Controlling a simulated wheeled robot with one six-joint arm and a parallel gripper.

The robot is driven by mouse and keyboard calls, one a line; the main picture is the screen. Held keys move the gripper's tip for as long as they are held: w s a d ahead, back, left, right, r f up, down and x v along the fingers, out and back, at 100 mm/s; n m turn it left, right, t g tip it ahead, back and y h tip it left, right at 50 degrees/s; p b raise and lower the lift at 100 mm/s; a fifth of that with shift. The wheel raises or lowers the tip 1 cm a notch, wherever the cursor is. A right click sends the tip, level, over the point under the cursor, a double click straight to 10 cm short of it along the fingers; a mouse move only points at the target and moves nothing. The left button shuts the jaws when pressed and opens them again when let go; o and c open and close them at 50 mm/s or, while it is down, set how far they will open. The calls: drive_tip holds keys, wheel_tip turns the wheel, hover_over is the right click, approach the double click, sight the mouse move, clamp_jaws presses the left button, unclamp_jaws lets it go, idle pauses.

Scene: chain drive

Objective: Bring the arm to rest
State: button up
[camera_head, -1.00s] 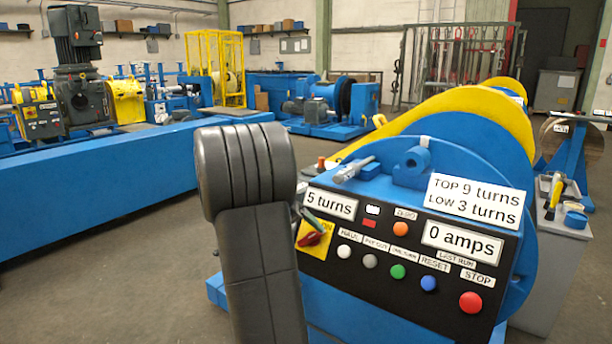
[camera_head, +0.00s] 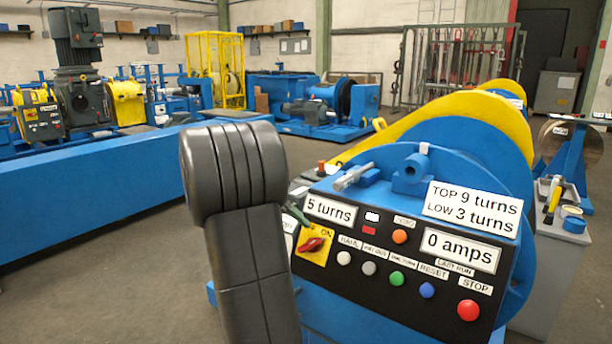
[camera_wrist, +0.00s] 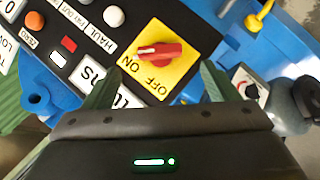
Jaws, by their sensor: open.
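My arm (camera_head: 245,230) stands in front of the left side of the blue machine's control panel in the head view. My gripper (camera_wrist: 158,82) is open and empty in the wrist view, its two green fingers spread apart. The red rotary switch (camera_wrist: 160,52) on its yellow plate shows beyond and between the fingers, not gripped. A pale mark on its knob faces the ON side. The switch also shows in the head view (camera_head: 313,244). There, most of my gripper is hidden behind the arm; only a bit of green finger shows left of the panel.
The control panel (camera_head: 400,310) has several buttons and displays reading "5 turns" and "0 amps". A grey cart (camera_head: 545,290) with tools stands at the right. A long blue beam (camera_head: 90,195) runs along the left. Open floor lies between beam and machine.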

sight(305, 247)
drive_tip(key=b+x, duration=0.2)
drive_tip(key=x, duration=0.5)
drive_tip(key=shift+d+f, duration=0.1)
drive_tip(key=shift+f, duration=0.15)
drive_tip(key=shift+r+n+h, duration=0.15)
drive_tip(key=shift+n+h, duration=0.15)
drive_tip(key=shift+n, duration=0.3)
drive_tip(key=shift+a+n+h, duration=0.3)
drive_tip(key=shift+n+h, duration=0.2)
drive_tip(key=shift+n, duration=0.1)
drive_tip(key=n+h, duration=0.1)
drive_tip(key=n, duration=0.1)
drive_tip(key=n+h, duration=0.2)
drive_tip(key=shift+f+t, duration=0.25)
drive_tip(key=shift+t, duration=0.15)
drive_tip(key=n+t+h, duration=0.1)
drive_tip(key=n, duration=0.1)
drive_tip(key=n+t+h, duration=0.1)
drive_tip(key=n, duration=0.2)
drive_tip(key=shift+s+f, duration=0.15)
drive_tip(key=n+t, duration=0.1)
drive_tip(key=n, duration=0.2)
drive_tip(key=n+t, duration=0.2)
drive_tip(key=shift+s+f+n+t+h, duration=0.1)
drive_tip(key=shift+n+t+h, duration=0.2)
drive_tip(key=shift+n+h, duration=0.1)
